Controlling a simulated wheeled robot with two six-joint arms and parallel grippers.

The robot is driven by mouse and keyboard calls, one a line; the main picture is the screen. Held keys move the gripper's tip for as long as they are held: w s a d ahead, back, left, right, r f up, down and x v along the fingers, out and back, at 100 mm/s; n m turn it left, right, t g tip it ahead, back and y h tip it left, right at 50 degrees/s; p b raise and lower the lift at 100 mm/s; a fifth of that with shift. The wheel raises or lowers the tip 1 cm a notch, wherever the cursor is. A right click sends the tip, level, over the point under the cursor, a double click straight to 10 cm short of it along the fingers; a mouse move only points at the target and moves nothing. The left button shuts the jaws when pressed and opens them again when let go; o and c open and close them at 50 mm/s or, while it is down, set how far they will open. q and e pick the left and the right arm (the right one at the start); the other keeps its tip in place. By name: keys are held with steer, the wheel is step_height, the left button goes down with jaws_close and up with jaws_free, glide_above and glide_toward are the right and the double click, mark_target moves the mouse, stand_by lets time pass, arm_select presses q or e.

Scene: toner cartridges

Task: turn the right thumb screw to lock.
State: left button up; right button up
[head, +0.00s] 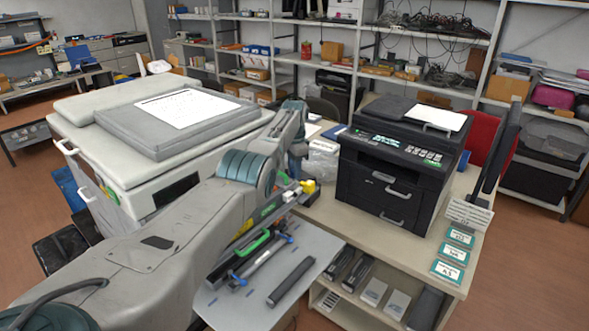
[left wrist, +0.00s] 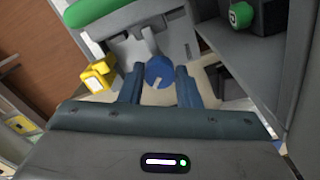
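The thumb screw (left wrist: 159,71) is a round blue knob with a pale slot, in the upper middle of the left wrist view, set before a grey bracket. My left gripper (left wrist: 160,76) has its two dark blue fingers apart, one on each side of the knob. I cannot tell whether they touch it. In the head view my left gripper (head: 296,172) points down beside the grey copier, partly hidden by my arm, and the knob cannot be made out. My right gripper is not in view.
A green handle (left wrist: 88,10), a yellow block (left wrist: 97,77) and a green knob (left wrist: 240,15) surround the screw. Long cartridge parts (head: 291,282) lie on a light table. A black printer (head: 392,180) stands on the bench at right, near several label cards (head: 453,253).

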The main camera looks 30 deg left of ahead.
arm_select(q)
steer(key=o, duration=0.4)
steer(key=shift+r, duration=0.1)
steer(key=shift+c, duration=0.2)
step_height(320, 180, up, 11)
steer(key=b, duration=0.3)
steer(key=shift+b, duration=0.4)
